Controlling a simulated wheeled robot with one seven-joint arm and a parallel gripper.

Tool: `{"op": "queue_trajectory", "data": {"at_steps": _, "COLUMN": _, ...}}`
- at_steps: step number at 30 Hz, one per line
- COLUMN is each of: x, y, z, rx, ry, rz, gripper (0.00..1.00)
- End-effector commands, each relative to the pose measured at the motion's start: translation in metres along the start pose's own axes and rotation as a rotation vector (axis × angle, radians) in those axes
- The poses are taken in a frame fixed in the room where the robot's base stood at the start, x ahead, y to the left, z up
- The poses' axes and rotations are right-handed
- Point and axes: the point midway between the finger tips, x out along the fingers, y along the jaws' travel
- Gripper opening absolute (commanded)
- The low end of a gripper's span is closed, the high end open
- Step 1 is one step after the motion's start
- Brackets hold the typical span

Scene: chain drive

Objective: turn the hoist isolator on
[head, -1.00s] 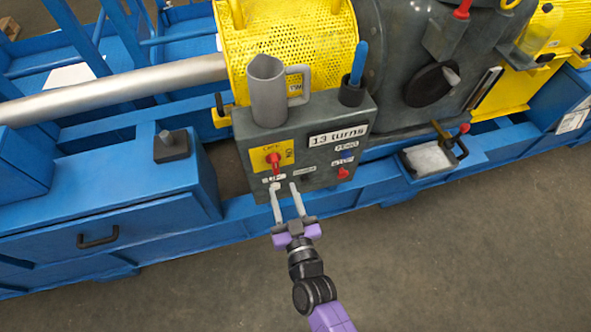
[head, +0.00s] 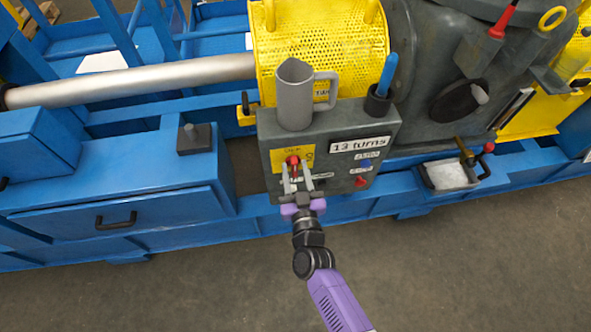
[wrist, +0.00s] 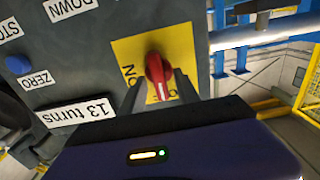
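The hoist isolator is a red rotary knob (head: 293,161) on a yellow plate (head: 308,155) on the front of a grey control box. In the wrist view the red knob (wrist: 157,70) carries a pale pointer line and stands on the yellow plate (wrist: 125,50), with "ON" lettering partly visible. My gripper (head: 295,172) is open at the plate, its two fingers apart. In the wrist view the fingers of my gripper (wrist: 158,88) lie on either side of the knob, with yellow showing between finger and knob. Whether either finger touches the knob is not clear.
The grey box (head: 330,133) also bears a "13 turns" label (head: 360,144), a red button (head: 361,182) and a blue button (wrist: 17,65). A grey jug (head: 294,95) and a blue-handled tool in a cup (head: 378,104) stand on top. Blue frame (head: 180,232) runs below.

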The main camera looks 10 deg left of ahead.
Motion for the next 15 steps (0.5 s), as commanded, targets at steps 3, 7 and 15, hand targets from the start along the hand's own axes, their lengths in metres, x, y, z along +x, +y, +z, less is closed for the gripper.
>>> {"op": "queue_trajectory", "data": {"at_steps": 3, "x": -0.0002, "y": -0.0001, "z": 0.0001, "rx": 0.0, "ry": 0.0, "rz": 0.0, "gripper": 0.38}}
{"op": "queue_trajectory", "data": {"at_steps": 7, "x": -0.0003, "y": 0.0, "z": 0.0001, "rx": 0.0, "ry": 0.0, "rz": 0.0, "gripper": 0.19}}
{"op": "queue_trajectory", "data": {"at_steps": 15, "x": -0.0004, "y": 0.0001, "z": 0.0002, "rx": 0.0, "ry": 0.0, "rz": 0.0, "gripper": 0.0}}
